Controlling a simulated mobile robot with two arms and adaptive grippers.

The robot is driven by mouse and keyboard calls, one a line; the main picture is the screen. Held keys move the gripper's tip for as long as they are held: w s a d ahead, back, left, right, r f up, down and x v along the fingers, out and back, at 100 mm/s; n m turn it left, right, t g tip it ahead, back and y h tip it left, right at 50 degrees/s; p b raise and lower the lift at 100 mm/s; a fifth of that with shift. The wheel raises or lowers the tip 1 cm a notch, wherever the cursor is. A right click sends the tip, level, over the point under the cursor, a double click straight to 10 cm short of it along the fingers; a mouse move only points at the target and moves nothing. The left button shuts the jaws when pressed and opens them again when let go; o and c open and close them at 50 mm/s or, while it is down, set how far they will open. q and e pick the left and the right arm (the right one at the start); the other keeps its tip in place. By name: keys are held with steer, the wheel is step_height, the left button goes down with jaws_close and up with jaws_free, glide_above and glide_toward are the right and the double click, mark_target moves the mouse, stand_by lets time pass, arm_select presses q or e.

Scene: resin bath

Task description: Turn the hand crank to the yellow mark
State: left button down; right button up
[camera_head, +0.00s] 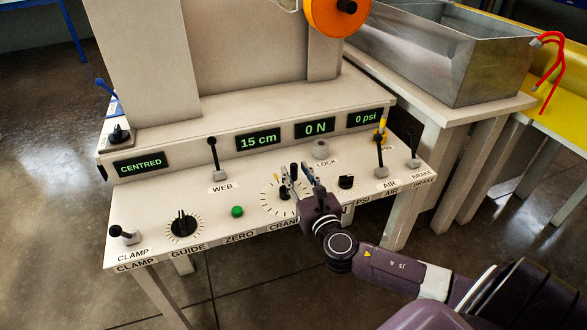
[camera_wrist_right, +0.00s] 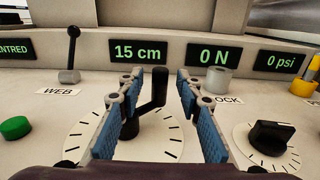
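The hand crank (camera_head: 284,192) is black and sits on a round white dial with tick marks on the CRANK part of the panel. A small yellow mark (camera_head: 276,177) shows at the dial's far edge. In the right wrist view the crank (camera_wrist_right: 130,126) has an upright black handle at the end of its short arm. My right gripper (camera_head: 298,176) is open over the right side of the dial. Its blue-padded fingers (camera_wrist_right: 172,90) stand on either side of the crank handle, with visible room on the right. The yellow mark is hidden in the wrist view. My left gripper is out of view.
Displays read CENTRED, 15 cm (camera_head: 258,139), 0 N and 0 psi. The WEB lever (camera_head: 214,156) and green ZERO button (camera_head: 237,211) are left of the crank. The PSI knob (camera_head: 346,182), LOCK (camera_head: 321,149) and AIR lever (camera_head: 380,155) are to its right.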

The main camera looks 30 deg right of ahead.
steer(key=shift+x, duration=1.15)
steer(key=shift+c, duration=0.7)
jaws_close()
